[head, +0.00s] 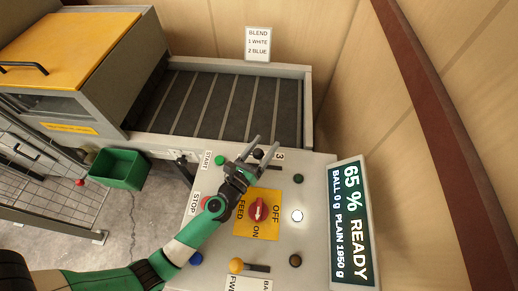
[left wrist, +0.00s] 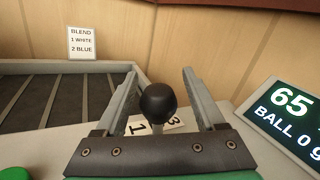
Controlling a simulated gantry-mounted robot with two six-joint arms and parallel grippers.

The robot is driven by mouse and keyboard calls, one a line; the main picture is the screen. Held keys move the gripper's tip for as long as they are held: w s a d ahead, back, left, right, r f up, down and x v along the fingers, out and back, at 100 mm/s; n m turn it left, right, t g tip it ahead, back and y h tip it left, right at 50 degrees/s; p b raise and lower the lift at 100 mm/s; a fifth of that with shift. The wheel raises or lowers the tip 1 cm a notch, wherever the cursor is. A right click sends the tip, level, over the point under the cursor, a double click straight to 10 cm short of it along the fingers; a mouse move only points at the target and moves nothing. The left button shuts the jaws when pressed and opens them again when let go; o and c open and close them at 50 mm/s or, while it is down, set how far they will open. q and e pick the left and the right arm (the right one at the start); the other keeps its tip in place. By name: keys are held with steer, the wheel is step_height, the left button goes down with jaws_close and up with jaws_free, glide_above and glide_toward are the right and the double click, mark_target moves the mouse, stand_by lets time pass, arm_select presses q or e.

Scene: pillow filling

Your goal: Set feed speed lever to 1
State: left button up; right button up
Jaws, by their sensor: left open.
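The feed speed lever has a black ball knob (head: 258,154) at the far end of the control panel. Labels 1 and 3 lie on the panel behind the knob (left wrist: 158,102) in the left wrist view; the knob partly covers the middle. Only the 3 label (head: 280,156) shows clearly in the head view. My left gripper (head: 259,146) is open, its two fingers on either side of the knob. In the left wrist view gaps show between knob and fingers. The lever's exact setting is hard to read. My right gripper is out of view.
The grey panel (head: 319,190) also carries a red FEED switch (head: 258,210), a green START button (head: 220,160), a yellow lever (head: 237,265) and several other buttons. A display (head: 350,220) at right reads 65 % READY. A slatted conveyor (head: 225,105) lies behind the panel.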

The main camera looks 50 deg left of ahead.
arm_select(q)
steer(key=b+v, duration=0.1)
steer(key=v, duration=1)
steer(key=shift+f+b, duration=0.1)
steer(key=shift+b, duration=0.3)
steer(key=shift+s+d, duration=0.1)
steer(key=shift+s, duration=0.1)
